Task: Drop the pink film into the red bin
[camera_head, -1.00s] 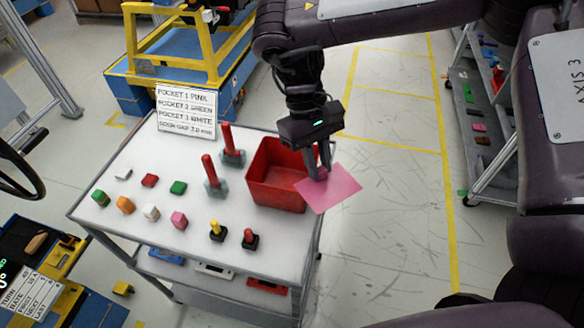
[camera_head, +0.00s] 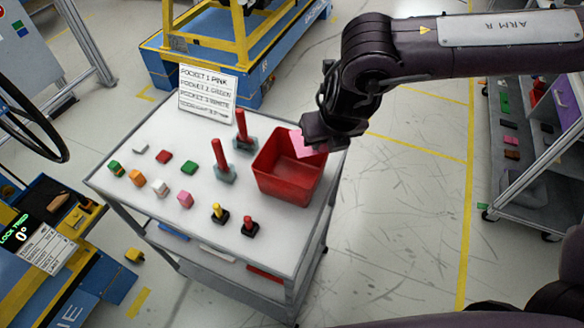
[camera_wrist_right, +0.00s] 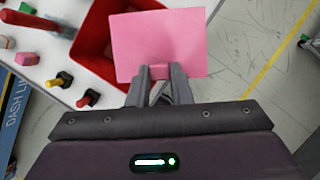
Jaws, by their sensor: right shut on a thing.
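The pink film (camera_wrist_right: 157,42) is a flat, thin sheet held upright in front of my right gripper in the right wrist view. My right gripper (camera_wrist_right: 160,72) is shut on the film's edge. In the head view, a part of the pink film (camera_head: 308,144) shows at the far right side of the red bin (camera_head: 288,190), by my right gripper, whose fingers are mostly hidden. The red bin is open-topped and its visible inside is empty. In the wrist view the bin (camera_wrist_right: 92,45) lies behind the film and to its left. My left gripper is not in view.
The bin stands on a white-topped cart (camera_head: 130,180). Two red-handled tools (camera_head: 218,158) stand left of the bin, and small yellow and red knobs (camera_head: 220,212) stand in front. Several coloured blocks and a sign (camera_head: 207,95) are farther left. Open floor lies right of the cart.

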